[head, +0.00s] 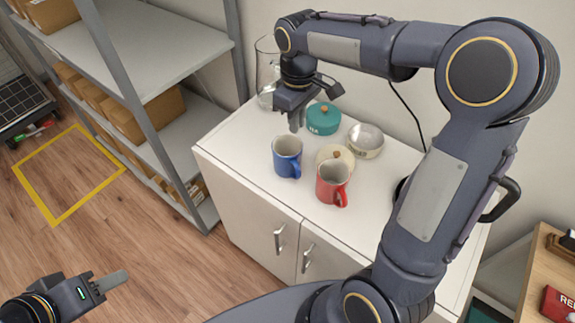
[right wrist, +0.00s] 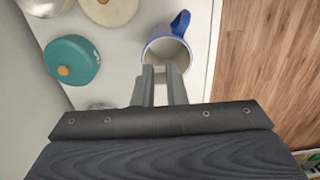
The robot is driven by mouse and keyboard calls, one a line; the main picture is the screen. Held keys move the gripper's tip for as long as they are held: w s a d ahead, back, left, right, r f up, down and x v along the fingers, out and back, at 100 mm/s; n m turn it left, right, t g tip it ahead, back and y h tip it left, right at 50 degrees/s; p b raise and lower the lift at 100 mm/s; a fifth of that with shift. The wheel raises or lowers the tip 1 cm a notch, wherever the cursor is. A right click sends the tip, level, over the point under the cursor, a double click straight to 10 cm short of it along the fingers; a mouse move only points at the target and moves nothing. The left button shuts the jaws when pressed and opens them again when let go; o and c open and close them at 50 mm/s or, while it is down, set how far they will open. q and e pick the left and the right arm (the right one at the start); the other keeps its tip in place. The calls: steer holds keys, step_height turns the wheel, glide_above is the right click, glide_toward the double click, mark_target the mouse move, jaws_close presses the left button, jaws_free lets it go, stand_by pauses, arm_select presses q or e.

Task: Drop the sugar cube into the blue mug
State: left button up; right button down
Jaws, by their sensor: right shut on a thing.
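The blue mug (head: 287,157) stands upright on the white counter, and it also shows in the right wrist view (right wrist: 168,52). My right gripper (head: 297,126) is just above and behind the mug in the head view. In the right wrist view its fingertips (right wrist: 161,72) overlap the near side of the mug's opening. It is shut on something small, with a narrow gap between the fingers. I cannot make out the sugar cube clearly; it is largely hidden between the fingers. My left gripper (head: 113,281) is low over the floor, away from the counter.
A red mug (head: 332,182) stands right of the blue one. A cream lidded pot (head: 335,154), a teal lidded pot (head: 323,118), a metal bowl (head: 366,140) and a glass jar (head: 267,62) stand behind. The counter's front left corner (head: 215,147) is clear.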

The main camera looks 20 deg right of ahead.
steer(key=shift+f, duration=0.5)
steer(key=c, duration=1.4)
jaws_free()
steer(key=shift+r, duration=0.1)
step_height(320, 180, up, 8)
steer(key=shift+f, duration=0.1)
